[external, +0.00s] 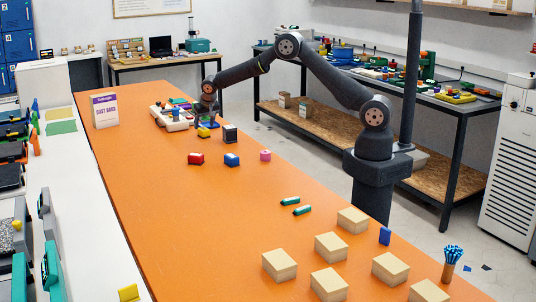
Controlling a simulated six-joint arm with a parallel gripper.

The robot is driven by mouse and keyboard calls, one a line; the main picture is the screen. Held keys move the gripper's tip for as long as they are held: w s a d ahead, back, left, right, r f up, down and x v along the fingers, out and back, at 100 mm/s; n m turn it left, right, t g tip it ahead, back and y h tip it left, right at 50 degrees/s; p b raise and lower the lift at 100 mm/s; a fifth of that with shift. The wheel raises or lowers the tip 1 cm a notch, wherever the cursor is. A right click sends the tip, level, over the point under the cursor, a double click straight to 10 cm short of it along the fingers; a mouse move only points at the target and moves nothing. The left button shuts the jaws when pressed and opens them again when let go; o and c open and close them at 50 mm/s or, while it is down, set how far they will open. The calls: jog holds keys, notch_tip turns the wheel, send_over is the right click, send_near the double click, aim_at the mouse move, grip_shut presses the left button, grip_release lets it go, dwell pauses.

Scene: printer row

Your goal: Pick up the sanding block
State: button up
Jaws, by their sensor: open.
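My gripper (207,118) points down over the far part of the orange table, and it is open. Whether the fingers touch or straddle either one is too small to tell. I cannot tell for sure which of these is the sanding block.
A white tray (160,117) of coloured parts lies left of my gripper. A dust bags box (105,111) stands at the far left. Two green-and-white tubes (296,205), several tan boxes (331,247) and a cup of blue sticks (450,268) are nearer. The middle of the orange table (190,220) is clear.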

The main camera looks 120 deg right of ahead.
aim_at(204, 128)
jog(key=x, duration=0.4)
jog(key=shift+s+f, duration=0.1)
jog(key=shift+f, duration=0.15)
jog(key=c, duration=1)
jog(key=shift+c, duration=0.4)
jog(key=shift+r, duration=0.1)
